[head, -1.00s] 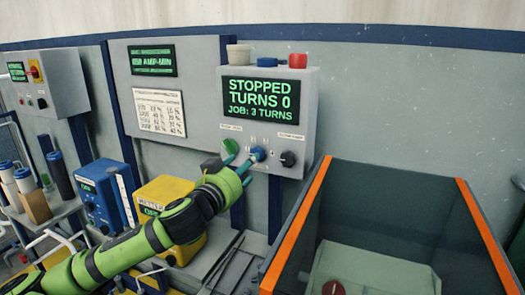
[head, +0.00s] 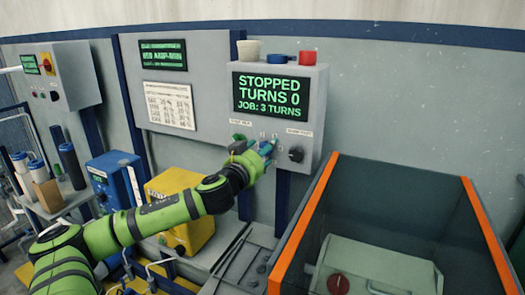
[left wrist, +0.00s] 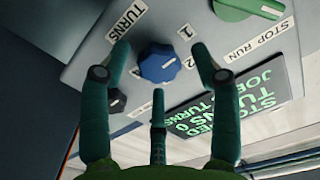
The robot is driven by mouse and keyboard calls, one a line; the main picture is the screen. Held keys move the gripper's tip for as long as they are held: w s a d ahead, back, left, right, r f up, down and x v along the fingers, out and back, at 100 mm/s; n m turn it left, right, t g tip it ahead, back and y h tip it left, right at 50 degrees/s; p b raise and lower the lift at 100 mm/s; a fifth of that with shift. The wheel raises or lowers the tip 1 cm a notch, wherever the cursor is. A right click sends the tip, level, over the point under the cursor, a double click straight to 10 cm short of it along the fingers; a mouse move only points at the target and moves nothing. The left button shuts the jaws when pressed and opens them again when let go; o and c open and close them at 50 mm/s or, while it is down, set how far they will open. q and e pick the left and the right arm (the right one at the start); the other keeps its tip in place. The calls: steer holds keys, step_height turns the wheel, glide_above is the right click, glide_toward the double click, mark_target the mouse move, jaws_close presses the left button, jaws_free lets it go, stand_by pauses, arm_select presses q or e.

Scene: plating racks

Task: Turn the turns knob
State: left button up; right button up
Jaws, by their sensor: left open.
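The blue turns knob (left wrist: 158,65) sits on the grey control box, beside the printed word TURNS and the numbers 1 and 2. In the left wrist view, the fingers of my left gripper (left wrist: 161,58) are open and spread around the knob, with visible gaps. In the head view my left gripper (head: 265,148) is at the box front and mostly hides the knob. The display (head: 270,95) reads STOPPED, TURNS 0, JOB: 3 TURNS. My right gripper is not in view.
A green stop/run knob (left wrist: 250,8) and a black knob (head: 296,153) flank the turns knob. Cups and a red item (head: 307,58) stand on the box. An orange-edged bin (head: 300,225) is at the right.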

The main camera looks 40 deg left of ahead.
arm_select(q)
steer(key=c, duration=1.1)
steer(key=shift+c, duration=0.2)
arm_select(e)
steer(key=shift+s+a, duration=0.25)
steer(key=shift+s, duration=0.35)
